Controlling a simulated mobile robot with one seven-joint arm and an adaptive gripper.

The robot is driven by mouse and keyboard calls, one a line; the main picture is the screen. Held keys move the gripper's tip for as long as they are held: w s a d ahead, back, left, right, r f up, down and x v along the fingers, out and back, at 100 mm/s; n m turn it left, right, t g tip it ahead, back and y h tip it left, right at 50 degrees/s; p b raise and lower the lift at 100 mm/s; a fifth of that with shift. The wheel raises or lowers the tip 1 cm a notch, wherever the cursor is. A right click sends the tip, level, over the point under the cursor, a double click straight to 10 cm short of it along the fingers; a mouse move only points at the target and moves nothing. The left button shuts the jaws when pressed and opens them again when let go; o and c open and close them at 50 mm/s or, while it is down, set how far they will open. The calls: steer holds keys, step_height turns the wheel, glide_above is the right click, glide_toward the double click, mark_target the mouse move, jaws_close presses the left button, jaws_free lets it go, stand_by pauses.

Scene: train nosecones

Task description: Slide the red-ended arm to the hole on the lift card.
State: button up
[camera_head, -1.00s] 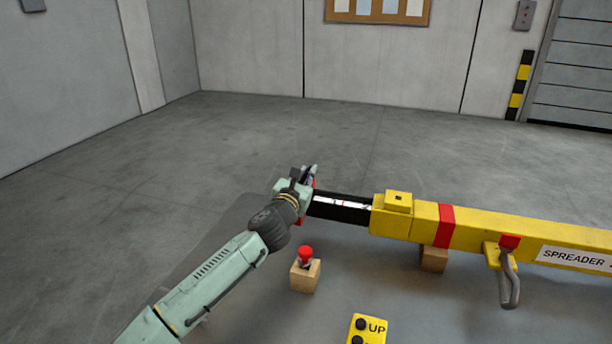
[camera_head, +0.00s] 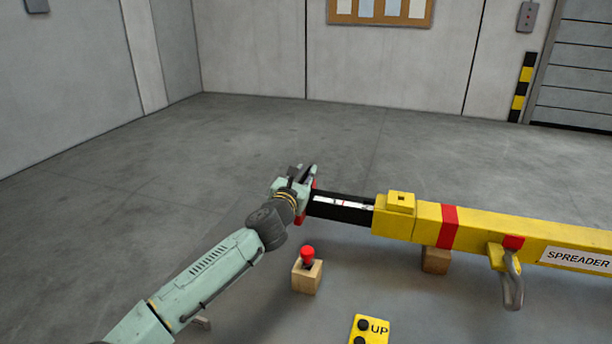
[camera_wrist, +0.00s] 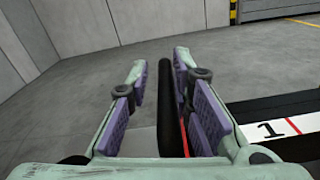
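The red-ended arm (camera_head: 340,207) is a black bar with a white marked strip, sticking out of the left end of the yellow spreader beam (camera_head: 480,230). Its red end is mostly hidden behind my gripper (camera_head: 306,178). In the wrist view my gripper (camera_wrist: 166,110) is open, its purple-padded fingers on either side of an upright black bar (camera_wrist: 172,105) with a red edge beside it. A gap shows on the left of the bar; it lies close to the right finger. The strip (camera_wrist: 285,128) shows a "1" and a red line. The lift card is not in view.
A red-topped lever on a wooden block (camera_head: 307,277) stands in front of the arm. A yellow UP button panel (camera_head: 370,329) is at the lower edge. A hook-like handle (camera_head: 512,280) hangs on the beam. The floor behind is clear.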

steer(key=shift+o, duration=0.9)
steer(key=v, duration=1.2)
